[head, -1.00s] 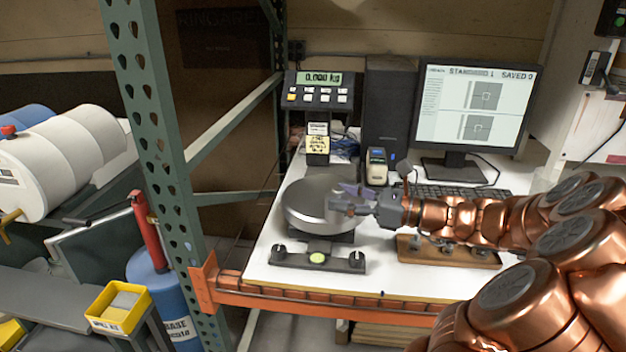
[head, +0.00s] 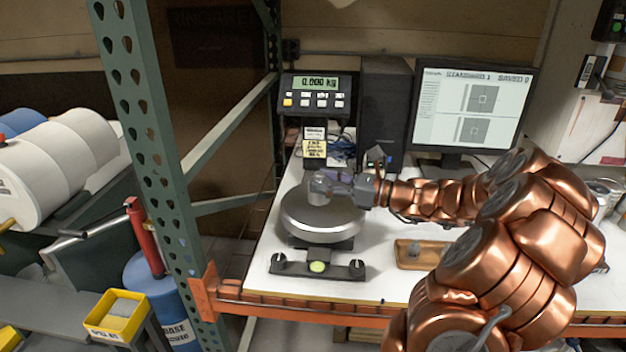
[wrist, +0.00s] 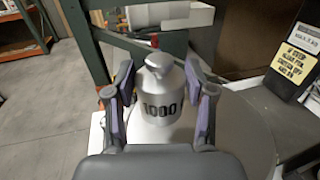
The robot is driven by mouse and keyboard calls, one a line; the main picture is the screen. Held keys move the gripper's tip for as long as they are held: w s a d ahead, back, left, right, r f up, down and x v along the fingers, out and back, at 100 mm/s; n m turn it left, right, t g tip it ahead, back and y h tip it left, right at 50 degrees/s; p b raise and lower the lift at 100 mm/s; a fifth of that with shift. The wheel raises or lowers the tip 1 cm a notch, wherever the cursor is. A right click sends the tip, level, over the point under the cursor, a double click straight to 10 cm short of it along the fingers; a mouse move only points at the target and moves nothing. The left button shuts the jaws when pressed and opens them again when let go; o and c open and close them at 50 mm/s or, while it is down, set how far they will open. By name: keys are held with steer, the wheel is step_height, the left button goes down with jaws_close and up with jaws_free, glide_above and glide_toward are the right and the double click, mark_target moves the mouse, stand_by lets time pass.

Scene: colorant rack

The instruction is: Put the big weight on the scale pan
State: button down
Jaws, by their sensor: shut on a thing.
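The big weight (wrist: 160,97), a silver cylinder with a knob top marked 1000, stands upright between the two purple-padded fingers of my gripper (wrist: 158,80) in the wrist view. My gripper is shut on it. In the head view my gripper (head: 338,184) is over the scale pan (head: 322,226), a round steel plate, with the weight (head: 320,188) at its far left end. I cannot tell whether the weight's base touches the pan. The scale display (head: 319,82) reads 0.000 kg.
A wooden block (head: 425,262) with a small weight lies right of the scale, partly behind my arm. A monitor (head: 472,108) and a dark computer tower (head: 383,110) stand at the back. A green perforated post (head: 150,150) rises left of the table.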

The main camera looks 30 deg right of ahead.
steer(key=w, duration=0.2)
steer(key=w+p, duration=0.1)
steer(key=w, duration=0.1)
steer(key=w+d, duration=0.1)
steer(key=w, duration=0.1)
steer(key=shift+w+f+p, duration=0.2)
steer(key=shift+p, duration=0.1)
steer(key=shift+f+p, duration=0.65)
steer(key=shift+f, duration=1.15)
steer(key=shift+f, duration=0.1)
steer(key=shift+c, duration=2)
jaws_free()
steer(key=shift+s+d, duration=0.2)
steer(key=shift+s, duration=0.15)
steer(key=b+v, duration=0.3)
steer(key=v, duration=0.8)
steer(key=shift+s+b, duration=0.15)
steer(key=shift+b, duration=0.2)
